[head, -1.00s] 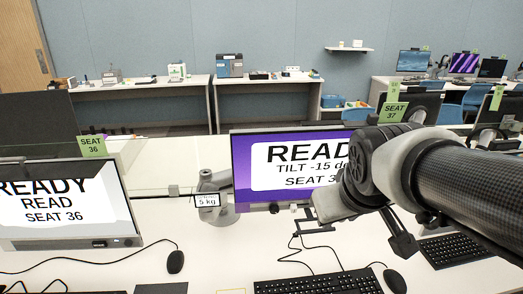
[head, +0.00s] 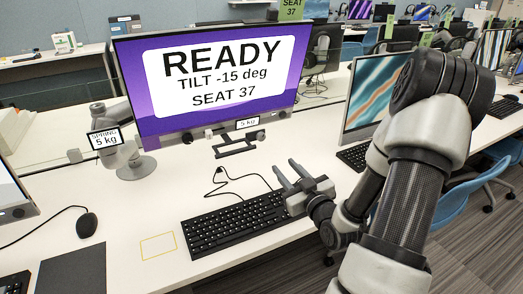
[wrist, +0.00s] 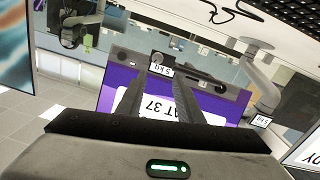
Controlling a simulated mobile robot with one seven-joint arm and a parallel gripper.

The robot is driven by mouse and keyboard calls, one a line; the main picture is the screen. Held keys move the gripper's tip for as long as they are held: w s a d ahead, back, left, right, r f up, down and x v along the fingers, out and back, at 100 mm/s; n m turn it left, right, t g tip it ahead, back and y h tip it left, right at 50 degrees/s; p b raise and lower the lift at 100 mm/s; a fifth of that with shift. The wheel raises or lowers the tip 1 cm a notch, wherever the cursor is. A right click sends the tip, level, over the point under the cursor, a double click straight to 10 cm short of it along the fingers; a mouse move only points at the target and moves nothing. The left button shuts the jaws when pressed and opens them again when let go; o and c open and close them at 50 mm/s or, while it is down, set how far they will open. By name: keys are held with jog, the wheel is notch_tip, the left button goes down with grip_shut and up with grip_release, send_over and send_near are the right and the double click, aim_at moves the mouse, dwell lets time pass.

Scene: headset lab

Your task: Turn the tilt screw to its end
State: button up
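The monitor (head: 300,48) reads READY, TILT -15 deg, SEAT 37. Under its lower edge are small dark and pale knobs (head: 208,134), a 5 kg tag (head: 247,124) and a dark bracket (head: 236,150). I cannot tell which part is the tilt screw. My gripper (head: 282,164) is open and empty, above the right end of the keyboard, in front of the bracket and apart from it. In the wrist view the monitor (wrist: 112,88) appears upside down beyond the two spread fingers, which hide part of its screen.
A keyboard (head: 228,222) lies before the monitor, with a cable behind it. A grey arm stand (head: 135,166) with a SPRING 5 kg label (head: 104,138) stands left. A mouse (head: 87,224) and dark mat (head: 74,272) are at left. Another monitor (head: 372,92) stands right.

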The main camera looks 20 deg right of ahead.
send_near(262, 138)
jog(key=w, duration=0.8)
jog(key=shift+f+b, duration=0.1)
jog(key=shift+b, duration=0.3)
jog(key=c, duration=0.8)
jog(key=shift+o, duration=0.2)
jog(key=shift+m, duration=0.3)
